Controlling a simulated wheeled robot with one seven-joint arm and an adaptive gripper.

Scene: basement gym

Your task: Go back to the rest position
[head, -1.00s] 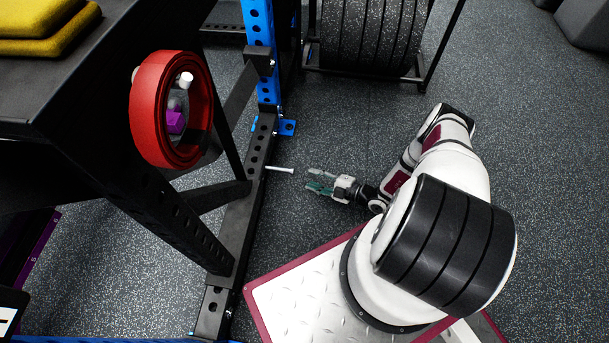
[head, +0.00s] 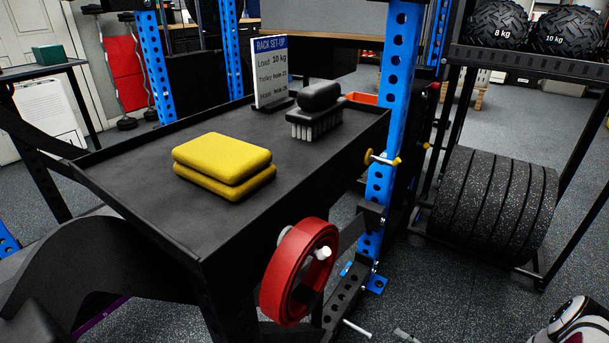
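My gripper (head: 405,335) shows only as a small grey piece at the bottom edge of the head view, low beside the rack's foot. The rest of it is cut off, so whether its fingers are open or shut is hidden. Part of my white arm (head: 578,324) shows in the bottom right corner. A silver pin (head: 357,328) sticks out from the black rack foot, just left of my gripper, with a small gap between them.
A black trolley top (head: 130,195) holds yellow pads (head: 222,163), a brush (head: 317,115) and a sign (head: 271,70). Open floor lies front right.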

